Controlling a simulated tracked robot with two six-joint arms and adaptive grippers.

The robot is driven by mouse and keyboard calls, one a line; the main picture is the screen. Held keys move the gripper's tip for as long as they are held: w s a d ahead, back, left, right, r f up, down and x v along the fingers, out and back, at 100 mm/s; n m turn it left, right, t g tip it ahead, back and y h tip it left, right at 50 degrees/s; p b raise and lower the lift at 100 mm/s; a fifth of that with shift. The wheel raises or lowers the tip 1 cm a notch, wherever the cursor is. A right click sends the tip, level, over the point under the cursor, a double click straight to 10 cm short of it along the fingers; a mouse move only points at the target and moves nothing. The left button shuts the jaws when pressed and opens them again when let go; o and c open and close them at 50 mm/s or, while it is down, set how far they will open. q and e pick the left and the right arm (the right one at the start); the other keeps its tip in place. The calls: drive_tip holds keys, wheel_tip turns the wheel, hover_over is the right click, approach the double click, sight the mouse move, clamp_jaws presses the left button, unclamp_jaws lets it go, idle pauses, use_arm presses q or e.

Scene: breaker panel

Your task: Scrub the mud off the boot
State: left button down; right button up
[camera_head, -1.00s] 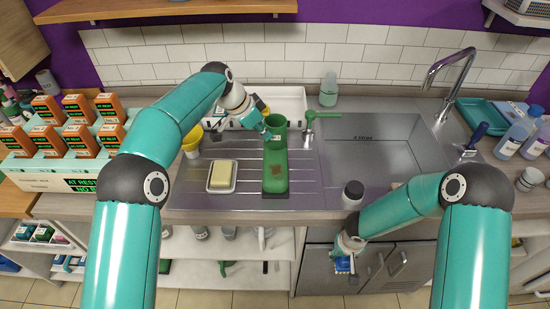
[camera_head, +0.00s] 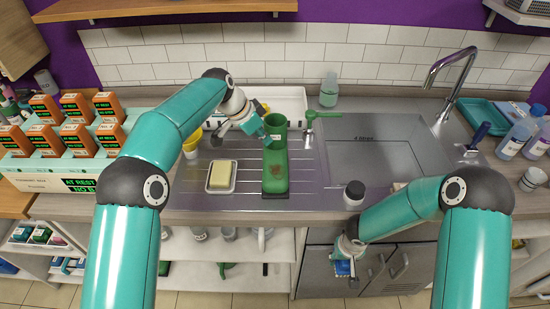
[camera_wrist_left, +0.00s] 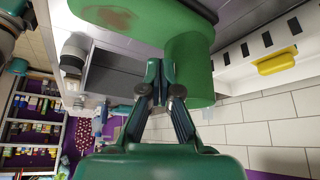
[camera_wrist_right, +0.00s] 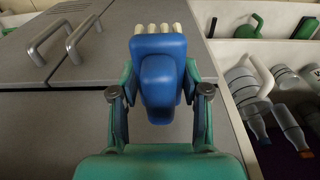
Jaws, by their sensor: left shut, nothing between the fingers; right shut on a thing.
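My left gripper (camera_head: 267,138) is shut and empty at the left of the boot near the shaft. In the left wrist view its tips (camera_wrist_left: 160,68) are at the green boot (camera_wrist_left: 190,65); I cannot tell whether they touch. My right gripper (camera_head: 343,262) is shut on a blue brush (camera_wrist_right: 158,70) with cream bristles, low before the cabinet doors.
A soap bar (camera_head: 221,175) in a white dish sits left of the boot. The sink (camera_head: 375,150) is to its right, with a dark-lidded jar (camera_head: 354,194) at the front edge. Cabinet handles (camera_wrist_right: 82,38) are near the brush.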

use_arm(q)
drive_tip(key=shift+f+b, duration=0.4)
drive_tip(key=shift+f, duration=0.3)
use_arm(e)
drive_tip(key=shift+f, duration=0.45)
